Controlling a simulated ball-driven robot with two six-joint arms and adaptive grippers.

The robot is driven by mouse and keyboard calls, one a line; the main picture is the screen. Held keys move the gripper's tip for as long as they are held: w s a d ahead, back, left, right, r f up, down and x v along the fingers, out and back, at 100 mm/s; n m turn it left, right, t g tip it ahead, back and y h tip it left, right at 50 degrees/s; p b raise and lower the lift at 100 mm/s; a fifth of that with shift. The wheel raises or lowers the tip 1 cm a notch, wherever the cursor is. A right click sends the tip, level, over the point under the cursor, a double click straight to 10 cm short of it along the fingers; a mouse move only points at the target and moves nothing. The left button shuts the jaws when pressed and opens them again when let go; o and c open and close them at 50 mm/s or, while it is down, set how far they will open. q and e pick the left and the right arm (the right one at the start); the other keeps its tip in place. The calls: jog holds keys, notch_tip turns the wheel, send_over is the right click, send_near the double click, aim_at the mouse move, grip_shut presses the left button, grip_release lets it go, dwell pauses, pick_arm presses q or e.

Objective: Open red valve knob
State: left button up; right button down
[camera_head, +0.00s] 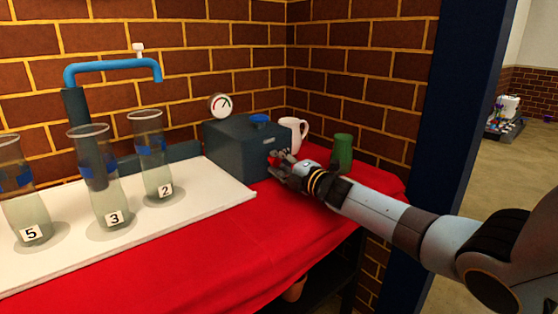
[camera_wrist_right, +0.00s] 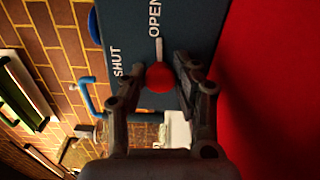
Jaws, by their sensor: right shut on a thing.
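The red valve knob (camera_head: 273,159) sits on the front face of the dark blue-grey box (camera_head: 228,147), at the back right of the table. In the right wrist view the round red knob (camera_wrist_right: 160,78) is between my right fingers, below the words SHUT and OPEN. A white line runs from the knob up the picture, ending beside the word OPEN. My right gripper (camera_head: 279,164) is shut on the knob, and its fingers hide part of it in the head view. My left gripper is not in view.
A green cup (camera_head: 342,152) stands close behind my right wrist, with a white mug (camera_head: 293,131) beside the box. A gauge (camera_head: 220,105) and blue knob (camera_head: 259,119) are on top. Glass vases, including one labelled 3 (camera_head: 100,190), stand left on a white board (camera_head: 220,194).

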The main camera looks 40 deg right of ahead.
jog(key=shift+m, duration=0.6)
jog(key=c, duration=1)
grip_release()
jog(key=shift+d, duration=0.1)
jog(key=shift+s, duration=0.15)
jog(key=s, duration=1.1)
jog(key=shift+s+d, duration=0.4)
